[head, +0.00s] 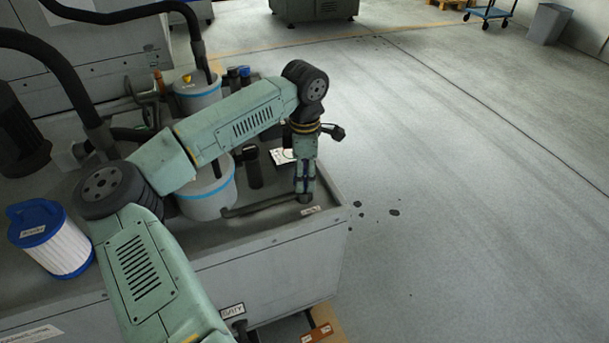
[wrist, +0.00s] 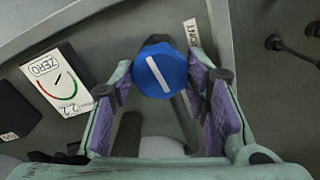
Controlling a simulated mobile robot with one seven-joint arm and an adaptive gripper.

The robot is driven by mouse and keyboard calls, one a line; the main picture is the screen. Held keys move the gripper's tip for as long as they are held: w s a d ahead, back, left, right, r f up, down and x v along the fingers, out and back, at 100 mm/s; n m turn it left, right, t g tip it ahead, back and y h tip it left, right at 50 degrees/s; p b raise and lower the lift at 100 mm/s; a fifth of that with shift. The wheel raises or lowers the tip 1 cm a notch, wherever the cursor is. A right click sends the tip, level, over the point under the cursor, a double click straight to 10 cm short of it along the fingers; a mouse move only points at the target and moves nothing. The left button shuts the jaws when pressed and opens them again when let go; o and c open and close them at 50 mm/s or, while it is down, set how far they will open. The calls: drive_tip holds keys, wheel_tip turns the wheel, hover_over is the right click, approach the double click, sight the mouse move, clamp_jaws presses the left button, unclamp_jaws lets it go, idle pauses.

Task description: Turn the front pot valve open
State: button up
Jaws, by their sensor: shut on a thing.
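The front pot valve shows in the wrist view as a blue faceted knob (wrist: 160,72) with a white line on its top. The line runs from upper left to lower right, roughly along the grey pipe (wrist: 185,122) below it. A label (wrist: 192,33) ending in "ONT" is beside it. My gripper (wrist: 161,88) is shut on the knob, its purple pads on either side. In the head view my gripper (head: 305,197) points down at the tank's right corner and hides the knob. The front pot (head: 207,200) is grey with a blue band.
A gauge card (wrist: 58,80) marked "ZERO" lies left of the knob. A second banded pot (head: 197,92) stands farther back. A white filter with a blue cap (head: 50,238) stands at the left. The floor right of the tank (head: 270,255) is open.

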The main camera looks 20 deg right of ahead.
drive_tip(key=n+b, duration=0.2)
drive_tip(key=n, duration=0.1)
drive_tip(key=shift+f, duration=0.15)
drive_tip(key=n+b, duration=0.3)
drive_tip(key=n, duration=0.2)
drive_tip(key=n+b, duration=0.2)
drive_tip(key=n, duration=0.2)
drive_tip(key=shift+w, duration=0.1)
drive_tip(key=shift+n+b, duration=0.8)
drive_tip(key=shift+n, duration=1.4)
drive_tip(key=o, duration=1.2)
drive_tip(key=shift+c, duration=0.2)
wheel_tip(320, 180, up, 12)
drive_tip(key=shift+r, duration=0.2)
